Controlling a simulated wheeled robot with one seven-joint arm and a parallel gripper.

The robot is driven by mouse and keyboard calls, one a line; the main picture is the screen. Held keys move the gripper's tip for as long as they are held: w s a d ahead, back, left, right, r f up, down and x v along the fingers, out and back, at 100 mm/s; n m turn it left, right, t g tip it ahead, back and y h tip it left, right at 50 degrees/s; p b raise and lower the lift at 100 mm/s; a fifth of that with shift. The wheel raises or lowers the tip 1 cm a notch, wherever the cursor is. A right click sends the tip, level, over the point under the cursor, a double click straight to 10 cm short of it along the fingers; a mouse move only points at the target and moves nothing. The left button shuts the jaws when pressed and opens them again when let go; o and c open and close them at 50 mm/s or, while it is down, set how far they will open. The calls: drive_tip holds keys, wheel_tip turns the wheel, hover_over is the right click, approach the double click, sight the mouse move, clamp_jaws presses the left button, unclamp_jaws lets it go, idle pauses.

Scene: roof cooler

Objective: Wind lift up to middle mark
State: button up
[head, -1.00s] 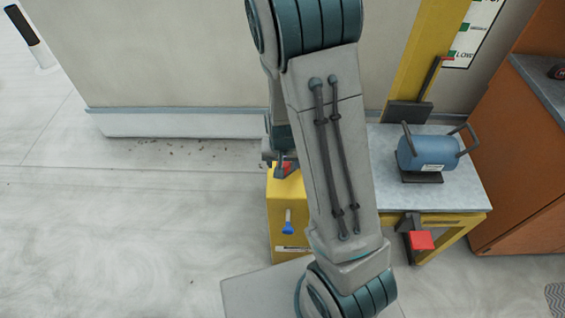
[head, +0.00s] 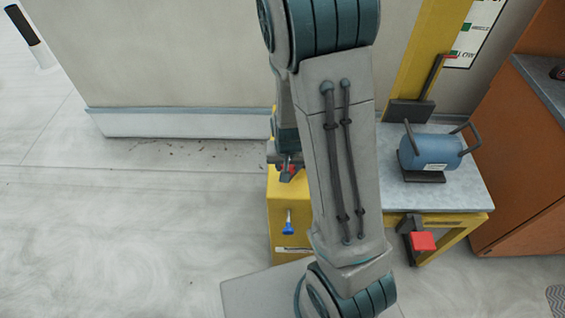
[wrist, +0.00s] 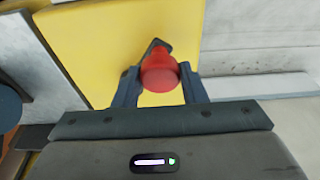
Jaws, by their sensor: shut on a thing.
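My gripper (wrist: 160,90) is shut on a red crank knob (wrist: 160,72) in front of a yellow winch housing (wrist: 95,35). A dark crank arm shows behind the knob. In the head view the yellow housing (head: 284,215) stands left of the lift, and my arm hides much of the crank. The lift platform (head: 465,185) is a grey top on a yellow frame, carrying a blue cylindrical unit (head: 431,152) with dark handles. A dark rod with a red pointer tip (head: 449,56) rises from the platform and sits near the low mark on the scale board (head: 478,35). The middle mark is above it.
A yellow mast (head: 425,55) stands behind the platform. A red pedal-like block (head: 423,242) sticks out below the platform's front. A blue lever (head: 288,228) is on the housing front. A brown cabinet (head: 525,155) stands right.

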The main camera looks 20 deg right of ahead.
drive_tip(key=shift+s+d+f, duration=0.1)
drive_tip(key=shift+s+d, duration=0.15)
drive_tip(key=shift+s, duration=0.15)
drive_tip(key=shift+s+d+b, duration=0.4)
drive_tip(key=shift+s+d, duration=0.25)
drive_tip(key=shift+s, duration=0.1)
drive_tip(key=shift+s+d+b, duration=0.5)
drive_tip(key=shift+s+d, duration=0.05)
drive_tip(key=shift+d, duration=0.25)
drive_tip(key=shift+d+f, duration=0.1)
